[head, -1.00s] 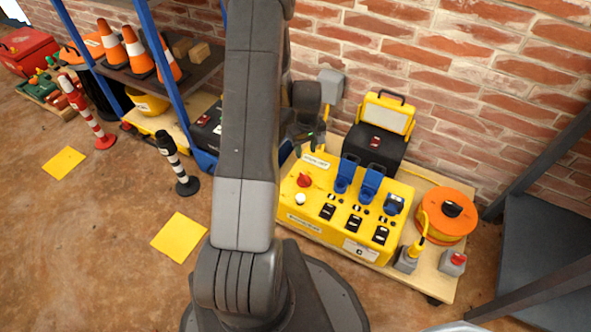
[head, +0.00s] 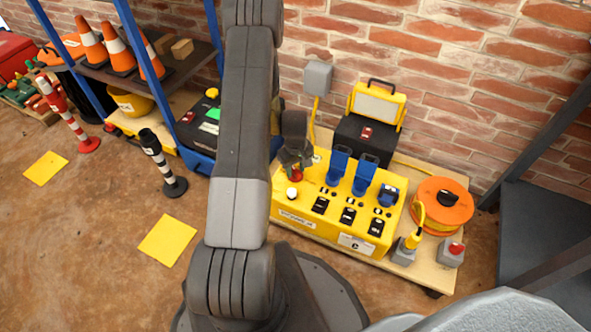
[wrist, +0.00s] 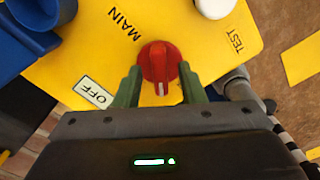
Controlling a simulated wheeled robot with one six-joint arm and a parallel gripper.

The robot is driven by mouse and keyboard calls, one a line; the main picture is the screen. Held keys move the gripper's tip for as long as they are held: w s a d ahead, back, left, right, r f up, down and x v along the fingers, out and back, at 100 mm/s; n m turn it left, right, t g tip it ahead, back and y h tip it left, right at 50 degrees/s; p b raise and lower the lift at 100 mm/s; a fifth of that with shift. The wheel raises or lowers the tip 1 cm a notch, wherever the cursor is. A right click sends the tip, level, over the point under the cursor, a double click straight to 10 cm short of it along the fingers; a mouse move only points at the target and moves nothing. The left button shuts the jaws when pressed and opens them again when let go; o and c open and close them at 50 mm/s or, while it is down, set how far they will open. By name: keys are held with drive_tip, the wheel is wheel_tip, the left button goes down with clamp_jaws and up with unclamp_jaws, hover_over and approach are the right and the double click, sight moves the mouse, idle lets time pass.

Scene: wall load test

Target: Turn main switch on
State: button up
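The main switch is a red rotary knob (wrist: 160,62) on the yellow power box (head: 310,205); it also shows partly in the head view (head: 296,175), below my gripper. The label MAIN (wrist: 125,25) is printed beside it, and a white OFF plate (wrist: 94,91) lies to its lower left. A white mark on the knob points down in the wrist view, toward my gripper. My gripper (wrist: 160,72) is open, its green fingertips on either side of the knob. I cannot tell whether they touch it.
A white button (head: 292,193) marked TEST is near the knob. Blue socket covers (head: 363,177) stand up on the box. A black case with a yellow lamp (head: 377,105) stands behind, and an orange cable reel (head: 440,203) is to the right. A striped post (head: 160,160) stands at left.

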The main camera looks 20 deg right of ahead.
drive_tip(key=shift+c, duration=0.5)
clamp_jaws()
drive_tip(key=shift+m, duration=0.3)
drive_tip(key=m, duration=1)
drive_tip(key=shift+b, duration=0.35)
drive_tip(key=shift+o, duration=0.5)
unclamp_jaws()
